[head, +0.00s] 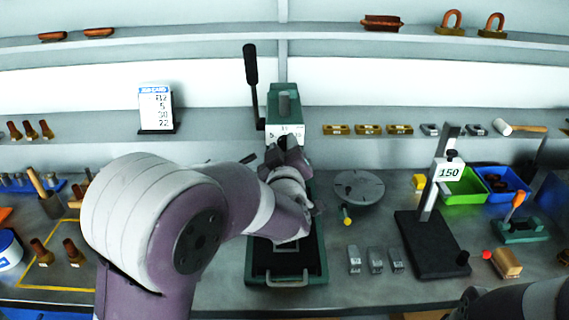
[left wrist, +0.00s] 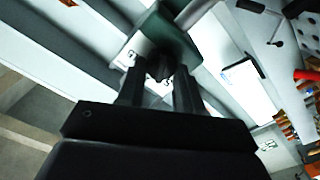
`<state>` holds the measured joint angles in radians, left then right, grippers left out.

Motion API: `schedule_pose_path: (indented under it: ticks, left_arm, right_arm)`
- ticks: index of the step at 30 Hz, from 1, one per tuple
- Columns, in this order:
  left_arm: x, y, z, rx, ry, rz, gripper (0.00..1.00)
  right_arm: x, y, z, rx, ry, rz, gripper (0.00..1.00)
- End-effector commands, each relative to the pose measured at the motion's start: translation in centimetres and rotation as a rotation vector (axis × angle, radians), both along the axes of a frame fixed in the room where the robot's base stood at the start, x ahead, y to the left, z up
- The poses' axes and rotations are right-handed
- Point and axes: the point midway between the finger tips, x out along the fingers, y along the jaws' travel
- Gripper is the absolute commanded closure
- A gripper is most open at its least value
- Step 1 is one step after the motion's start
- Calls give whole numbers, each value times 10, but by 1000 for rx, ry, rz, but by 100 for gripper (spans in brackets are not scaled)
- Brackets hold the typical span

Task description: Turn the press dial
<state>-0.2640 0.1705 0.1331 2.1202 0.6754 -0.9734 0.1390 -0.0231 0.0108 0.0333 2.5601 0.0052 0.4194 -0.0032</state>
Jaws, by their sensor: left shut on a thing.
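The green press (head: 292,95) stands at the back middle of the bench, with a long black lever raised at its left. A white plate with printed numbers (head: 285,131) is on its front. My left gripper (head: 286,148) reaches up to the press front just below this plate. In the left wrist view my left gripper (left wrist: 160,75) is shut on the dark press dial (left wrist: 159,64), which sits between the fingers in front of the white plate. The dial's setting is hidden by the fingers. My right gripper is not visible; only a part of my right arm shows at the bottom right.
A job card (head: 156,108) stands on the shelf at left. Right of the press are a round grey plate (head: 359,187), a black stand marked 150 (head: 432,245), green (head: 462,187) and blue (head: 513,195) bins. Small metal blocks (head: 375,260) lie in front.

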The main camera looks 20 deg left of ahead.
Motion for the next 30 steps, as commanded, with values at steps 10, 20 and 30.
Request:
schedule_pose_path:
  ticks: [10,20,30]
  left_arm:
    - [-1,2,-7,-273,-79,1,95]
    - [-1,2,-5,-424,-122,1,95]
    - [-1,2,-3,-467,-132,1,95]
  right_arm:
    - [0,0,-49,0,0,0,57]
    - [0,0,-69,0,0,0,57]
    - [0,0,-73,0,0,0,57]
